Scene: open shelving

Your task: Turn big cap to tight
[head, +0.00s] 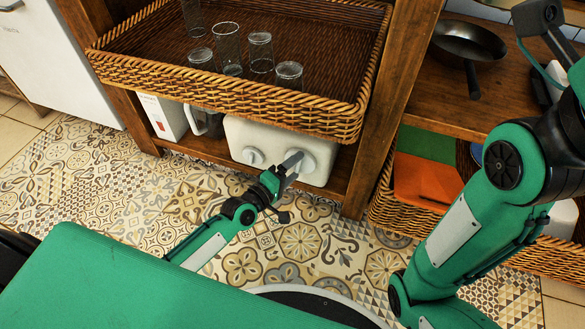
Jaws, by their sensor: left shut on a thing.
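A white container (235,130) stands on the low wooden shelf under the wicker basket, its front facing me. It has a smaller round white cap (252,156) on the left and a big round cap (308,163) on the right. My left gripper (293,161) reaches up to the big cap and is shut on it, covering part of its left side. Whether the cap sits tight cannot be seen. My right arm (500,165) stands at the right, and its gripper fingers are not in the picture.
The wicker basket (225,92) with several glasses overhangs the container closely. A wooden post (385,105) stands just to its right. A white box (163,117) and a jug (207,120) are at its left. A pan (466,45) lies on the right counter. Tiled floor lies in front.

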